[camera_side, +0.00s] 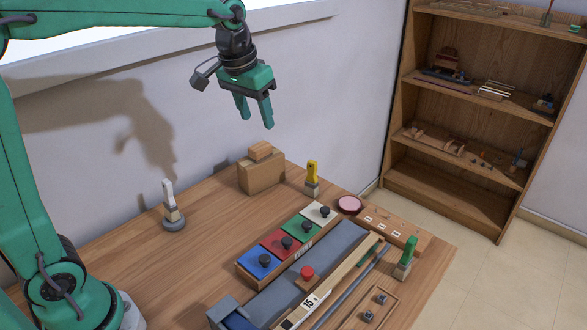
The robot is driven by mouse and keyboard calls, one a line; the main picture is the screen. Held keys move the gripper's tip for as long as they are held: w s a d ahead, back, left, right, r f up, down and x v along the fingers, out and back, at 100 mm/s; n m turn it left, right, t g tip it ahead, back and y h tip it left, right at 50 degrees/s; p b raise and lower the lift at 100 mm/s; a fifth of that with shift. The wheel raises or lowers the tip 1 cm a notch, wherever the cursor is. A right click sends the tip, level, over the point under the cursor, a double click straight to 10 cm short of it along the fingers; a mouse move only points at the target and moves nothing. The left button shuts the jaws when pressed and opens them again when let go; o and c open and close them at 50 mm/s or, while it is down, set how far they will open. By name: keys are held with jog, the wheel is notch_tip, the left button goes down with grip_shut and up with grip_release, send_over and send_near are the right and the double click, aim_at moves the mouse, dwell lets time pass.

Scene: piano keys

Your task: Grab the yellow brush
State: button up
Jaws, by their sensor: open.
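The yellow brush (312,173) stands upright near the back of the table, its yellow handle up and its pale lower part down. It is just right of a wooden block (261,175). My gripper (255,113) is open and empty, fingers pointing down. It hangs in the air above and to the left of the brush in the picture, well apart from it.
A white-handled brush (170,203) stands at the left, and a green-handled brush (406,256) at the right. Coloured keys with black knobs (284,243) lie in front of the yellow brush. A pink round dish (349,204) is right of it. The table's left part (150,265) is mostly clear.

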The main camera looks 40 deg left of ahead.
jog(key=w+f+g, duration=0.1)
jog(key=w+f, duration=0.5)
jog(key=w, duration=0.5)
jog(key=g, duration=0.2)
send_over(312, 161)
jog(key=shift+n, duration=0.3)
jog(key=f, duration=0.8)
jog(key=shift+s+d+f, duration=0.2)
jog(key=shift+d+f, duration=0.05)
jog(key=shift+f, duration=0.1)
jog(key=shift+w+f, duration=0.15)
jog(key=shift+f, duration=0.15)
jog(key=shift+f, duration=0.1)
jog(key=shift+f, duration=1.2)
jog(key=shift+f, duration=0.1)
jog(key=shift+a+f, duration=0.15)
jog(key=shift+f, duration=2.35)
